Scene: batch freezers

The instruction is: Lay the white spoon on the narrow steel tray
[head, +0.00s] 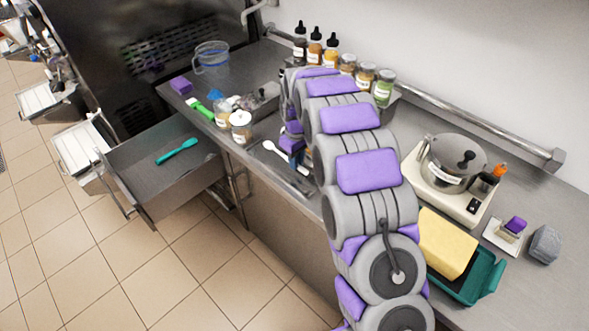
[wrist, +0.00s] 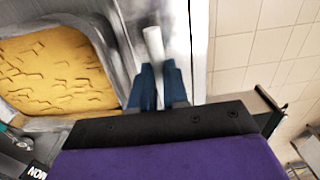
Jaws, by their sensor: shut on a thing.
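The white spoon (head: 272,148) shows in the head view near the counter's front edge, beside my gripper (head: 292,147). In the wrist view, my gripper (wrist: 157,78) has its dark blue fingers shut on the white spoon (wrist: 153,42), whose pale shaft stands out past the fingertips. A narrow steel shape (head: 290,180) lies along the front edge below the spoon and looks like the narrow steel tray; my arm partly hides this area. I cannot tell whether the spoon touches it.
A yellow-filled pan (wrist: 55,75) lies left of the fingers. An open drawer (head: 150,190) holding a teal spoon (head: 177,151) juts over the tiled floor.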

